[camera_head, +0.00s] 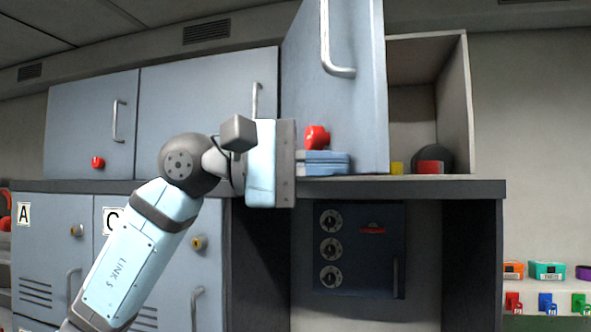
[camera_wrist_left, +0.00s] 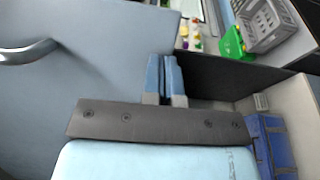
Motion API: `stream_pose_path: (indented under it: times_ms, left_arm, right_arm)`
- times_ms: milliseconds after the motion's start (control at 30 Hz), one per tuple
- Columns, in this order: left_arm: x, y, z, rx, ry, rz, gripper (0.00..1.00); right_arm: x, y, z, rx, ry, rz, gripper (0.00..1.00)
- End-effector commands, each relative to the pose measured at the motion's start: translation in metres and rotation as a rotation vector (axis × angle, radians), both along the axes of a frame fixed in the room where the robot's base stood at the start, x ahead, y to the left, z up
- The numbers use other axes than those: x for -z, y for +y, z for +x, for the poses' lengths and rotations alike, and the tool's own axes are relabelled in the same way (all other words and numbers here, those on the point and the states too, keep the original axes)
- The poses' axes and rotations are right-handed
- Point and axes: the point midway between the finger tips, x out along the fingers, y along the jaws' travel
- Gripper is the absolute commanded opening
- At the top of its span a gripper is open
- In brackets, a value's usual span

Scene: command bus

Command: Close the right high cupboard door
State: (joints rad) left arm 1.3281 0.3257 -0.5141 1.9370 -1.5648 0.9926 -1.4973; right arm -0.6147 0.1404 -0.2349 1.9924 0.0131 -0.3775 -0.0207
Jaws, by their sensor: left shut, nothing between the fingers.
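The right high cupboard door (camera_head: 360,110) stands open, swung outward. Its long handle (camera_head: 338,45) is on the upper part and a red knob (camera_head: 317,137) sits low on it. My left gripper (camera_head: 348,163) is shut and empty, in front of the lower part of the door, just below the knob; I cannot tell if it touches. In the left wrist view its blue fingers (camera_wrist_left: 165,62) are together, with a blue-grey door panel (camera_wrist_left: 80,70) and a curved handle (camera_wrist_left: 30,52) to the left. My right gripper is not in view.
The open cupboard compartment (camera_head: 455,105) holds a yellow item (camera_head: 397,168), a red item (camera_head: 430,167) and a dark round one. A grey shelf edge (camera_head: 430,188) runs below. A panel with dials (camera_head: 352,250) hangs underneath. The neighbouring high doors (camera_head: 200,110) are shut.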

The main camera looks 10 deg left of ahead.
Motion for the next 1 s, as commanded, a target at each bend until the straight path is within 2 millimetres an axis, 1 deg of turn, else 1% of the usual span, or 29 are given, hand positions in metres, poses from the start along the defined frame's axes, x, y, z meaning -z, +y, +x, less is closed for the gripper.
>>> stream_pose_path:
  times_ms: [167,200,267,367,400,500,600,700,900,1000]
  left_arm:
    - [0.001,-0.052,0.024,0.003,0.001,0.001,0.00]
    - [0.001,-0.065,0.032,0.004,0.002,0.002,0.00]
    - [0.001,-0.084,0.044,0.003,0.003,0.002,0.00]
    - [0.001,-0.112,0.065,-0.088,-0.006,0.004,0.00]
    - [0.001,-0.123,0.076,-0.127,-0.005,0.004,0.00]
    - [0.001,-0.147,0.100,-0.216,-0.006,0.003,0.00]
    - [0.002,-0.167,0.124,-0.298,-0.003,0.003,0.00]
    - [0.002,-0.183,0.146,-0.367,-0.003,0.002,0.00]
    - [0.001,-0.203,0.181,-0.473,-0.002,0.001,0.00]
    - [0.001,-0.209,0.193,-0.507,-0.002,0.001,0.00]
  right_arm:
    - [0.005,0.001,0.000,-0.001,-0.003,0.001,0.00]
    - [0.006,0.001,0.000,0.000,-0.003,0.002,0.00]
    - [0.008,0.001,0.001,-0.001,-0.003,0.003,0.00]
    - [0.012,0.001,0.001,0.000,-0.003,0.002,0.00]
    - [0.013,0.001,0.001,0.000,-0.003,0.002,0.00]
    - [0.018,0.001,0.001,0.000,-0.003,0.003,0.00]
    - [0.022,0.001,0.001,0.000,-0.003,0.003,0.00]
    - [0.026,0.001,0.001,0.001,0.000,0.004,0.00]
    - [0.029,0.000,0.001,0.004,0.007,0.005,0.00]
    - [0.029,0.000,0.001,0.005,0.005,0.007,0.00]
